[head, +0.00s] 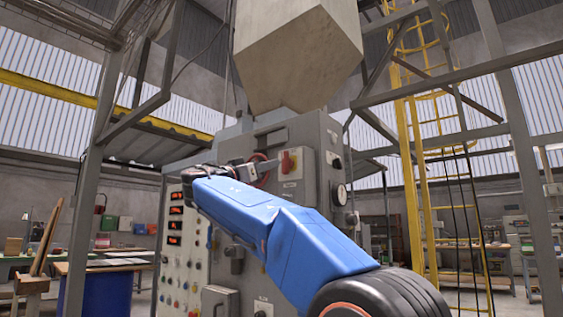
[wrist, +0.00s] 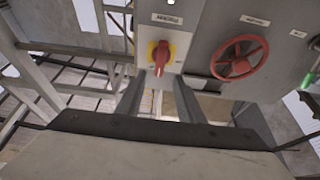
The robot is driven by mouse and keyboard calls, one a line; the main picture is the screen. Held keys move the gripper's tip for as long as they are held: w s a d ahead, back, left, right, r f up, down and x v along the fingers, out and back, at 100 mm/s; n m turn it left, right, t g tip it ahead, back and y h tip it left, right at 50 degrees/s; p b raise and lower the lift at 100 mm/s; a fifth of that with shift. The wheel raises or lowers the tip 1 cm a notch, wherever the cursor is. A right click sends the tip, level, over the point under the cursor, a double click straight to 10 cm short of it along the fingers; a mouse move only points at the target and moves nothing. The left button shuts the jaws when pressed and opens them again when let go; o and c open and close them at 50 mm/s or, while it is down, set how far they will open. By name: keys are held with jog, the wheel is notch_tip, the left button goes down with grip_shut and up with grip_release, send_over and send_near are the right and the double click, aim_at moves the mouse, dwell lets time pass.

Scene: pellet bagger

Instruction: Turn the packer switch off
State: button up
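The packer switch is a red rotary handle on a yellow plate (wrist: 158,56), with a label beside it, in the wrist view. Its handle lies along the picture's vertical. In the head view a red switch (head: 287,162) shows on the grey cabinet's upper front. My gripper (wrist: 157,82) is open, its two grey fingers apart and nothing held between them. The fingertips point at the switch, one to each side of the handle's lower end. I cannot tell whether they touch it. In the head view my gripper (head: 254,171) is beside the cabinet face, partly hidden by my blue arm.
A red handwheel (wrist: 240,58) is right of the switch in the wrist view, with a green handle (wrist: 309,80) farther right. A yellow ladder (head: 412,170) stands at right.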

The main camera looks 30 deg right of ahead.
aim_at(283, 160)
jog(key=x, duration=0.8)
jog(key=shift+w+d, duration=0.15)
jog(key=shift+d, duration=0.15)
jog(key=c, duration=0.7)
